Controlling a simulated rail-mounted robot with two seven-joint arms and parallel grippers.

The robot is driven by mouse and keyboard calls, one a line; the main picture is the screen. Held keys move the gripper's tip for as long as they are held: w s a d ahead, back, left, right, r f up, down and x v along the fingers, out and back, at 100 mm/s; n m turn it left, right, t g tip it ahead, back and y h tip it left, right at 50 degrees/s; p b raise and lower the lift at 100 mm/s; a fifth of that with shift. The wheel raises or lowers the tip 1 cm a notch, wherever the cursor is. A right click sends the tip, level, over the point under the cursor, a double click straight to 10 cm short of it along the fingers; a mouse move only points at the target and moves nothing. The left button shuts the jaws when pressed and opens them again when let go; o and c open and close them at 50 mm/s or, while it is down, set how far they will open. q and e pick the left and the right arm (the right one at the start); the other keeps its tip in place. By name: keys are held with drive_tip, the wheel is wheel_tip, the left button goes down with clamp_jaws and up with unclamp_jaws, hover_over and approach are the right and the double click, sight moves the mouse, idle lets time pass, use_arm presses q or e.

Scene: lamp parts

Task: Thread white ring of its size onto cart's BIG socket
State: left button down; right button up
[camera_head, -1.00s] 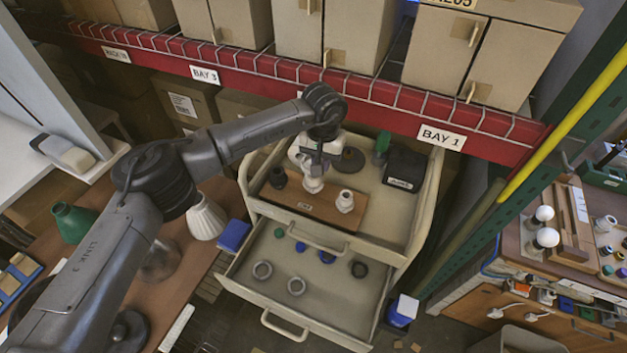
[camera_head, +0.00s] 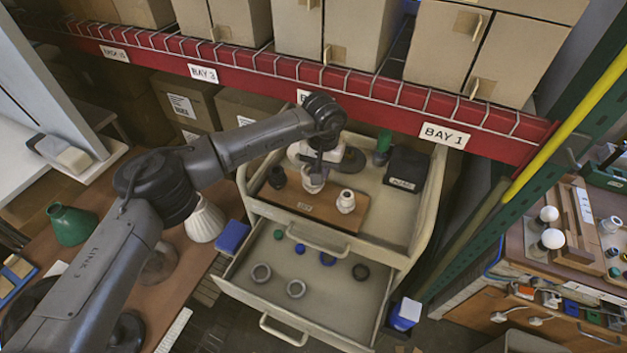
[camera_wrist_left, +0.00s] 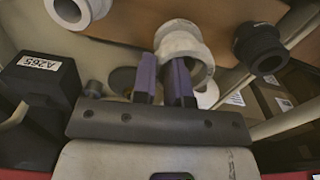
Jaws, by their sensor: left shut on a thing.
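The beige cart (camera_head: 425,215) has a wooden board on top with a black socket (camera_head: 277,178), a middle white socket (camera_head: 312,186) and a smaller white socket (camera_head: 346,202). My left gripper (camera_head: 318,170) is low over the middle white socket. In the left wrist view my gripper (camera_wrist_left: 165,82) has purple fingers shut on the wall of a white ring (camera_wrist_left: 204,72). The ring overlaps the middle socket (camera_wrist_left: 178,32) in that view; I cannot tell whether it is around it or just above it. My right gripper is not in view.
A black labelled box (camera_head: 407,168) and a green piece (camera_head: 383,147) stand at the cart's back right. A red shelf beam (camera_head: 380,112) runs behind the cart.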

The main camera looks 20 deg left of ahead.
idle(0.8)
use_arm(q)
drive_tip(key=c, duration=1.6)
unclamp_jaws()
drive_tip(key=shift+c, duration=0.2)
clamp_jaws()
drive_tip(key=shift+f, duration=0.25)
drive_tip(key=shift+f, duration=0.1)
